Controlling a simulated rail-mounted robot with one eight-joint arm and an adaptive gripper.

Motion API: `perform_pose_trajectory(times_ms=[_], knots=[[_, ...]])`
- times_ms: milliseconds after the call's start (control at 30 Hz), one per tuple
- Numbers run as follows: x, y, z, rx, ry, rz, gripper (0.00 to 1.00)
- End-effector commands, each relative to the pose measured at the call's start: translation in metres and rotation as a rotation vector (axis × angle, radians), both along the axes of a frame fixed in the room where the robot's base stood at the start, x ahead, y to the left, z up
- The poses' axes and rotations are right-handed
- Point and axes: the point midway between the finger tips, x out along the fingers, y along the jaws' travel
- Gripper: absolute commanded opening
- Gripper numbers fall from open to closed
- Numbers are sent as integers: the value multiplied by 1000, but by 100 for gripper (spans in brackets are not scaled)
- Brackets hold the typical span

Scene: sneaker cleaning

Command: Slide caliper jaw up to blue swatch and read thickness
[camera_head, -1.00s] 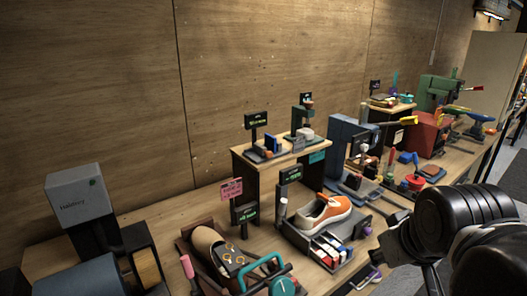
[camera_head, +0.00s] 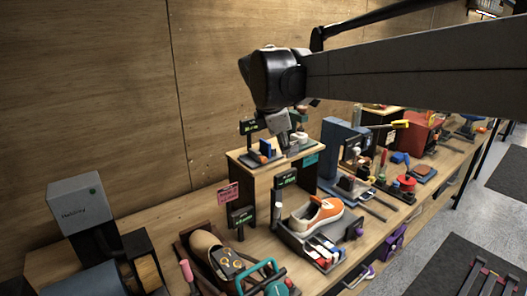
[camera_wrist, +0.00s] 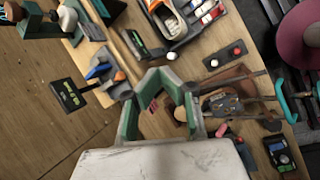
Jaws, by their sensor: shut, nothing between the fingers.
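The small caliper fixture (camera_head: 256,161) stands on the raised wooden shelf in the head view, with the blue swatch (camera_head: 266,147) upright on it and a dark readout with green digits (camera_head: 250,126) behind. In the wrist view the blue swatch (camera_wrist: 98,71) lies left of my fingers, with an orange knob (camera_wrist: 119,76) beside it and the readout (camera_wrist: 70,95) farther left. The digits are too small to read. My gripper (camera_wrist: 159,73) is shut and empty, its green fingertips together, apart from the swatch in the picture. In the head view it hangs over the shelf, partly hidden by my wrist.
A green stand (camera_wrist: 45,24) is close by on the same shelf. Below are an orange and white sneaker (camera_head: 318,214) in a tray and a brown shoe (camera_head: 205,244) in a box. A pink sign (camera_head: 228,194) stands left of the shelf.

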Motion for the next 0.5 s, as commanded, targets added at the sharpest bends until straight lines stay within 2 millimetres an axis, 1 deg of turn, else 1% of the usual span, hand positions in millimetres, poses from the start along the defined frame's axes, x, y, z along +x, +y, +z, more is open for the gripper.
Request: perform_pose_trajectory(times_ms=[33, 167, 200, 300, 400, 500], knots=[[13, 16, 2, -40, 19, 60, 0], [41, 50, 1, -151, 69, 218, 0], [49, 62, 0, -184, 84, 266, 0], [64, 86, -4, -259, 122, 371, 0], [76, 105, -8, -319, 152, 453, 0], [82, 118, -11, -357, 172, 506, 0]])
